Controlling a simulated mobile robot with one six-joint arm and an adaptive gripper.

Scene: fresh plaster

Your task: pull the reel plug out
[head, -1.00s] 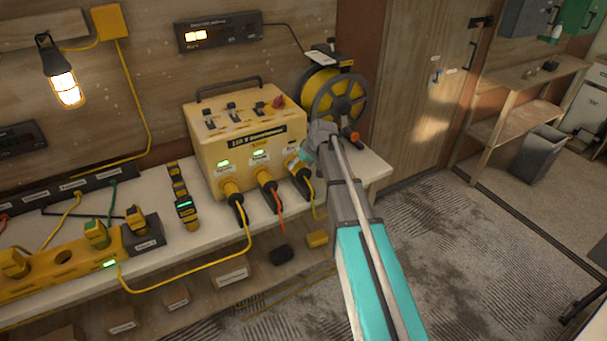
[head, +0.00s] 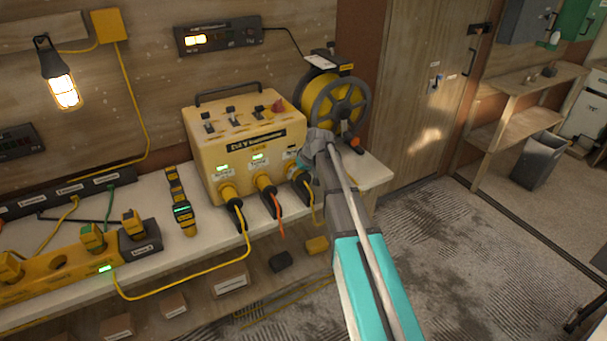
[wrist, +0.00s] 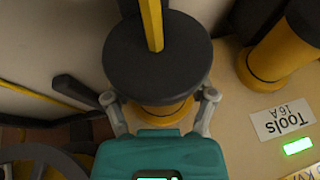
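In the wrist view my gripper's (wrist: 160,103) two grey fingers stand apart on either side of the plug, below the collar. They look open, with small gaps to the yellow body. Whether they touch the collar I cannot tell.
Two more plugs (head: 230,192) (head: 265,185) with cables fill the box's other sockets. The cable reel (head: 341,103) stands close behind my gripper. A power strip (head: 68,258) and a meter (head: 181,205) lie left on the bench (head: 160,258). Open floor is at right.

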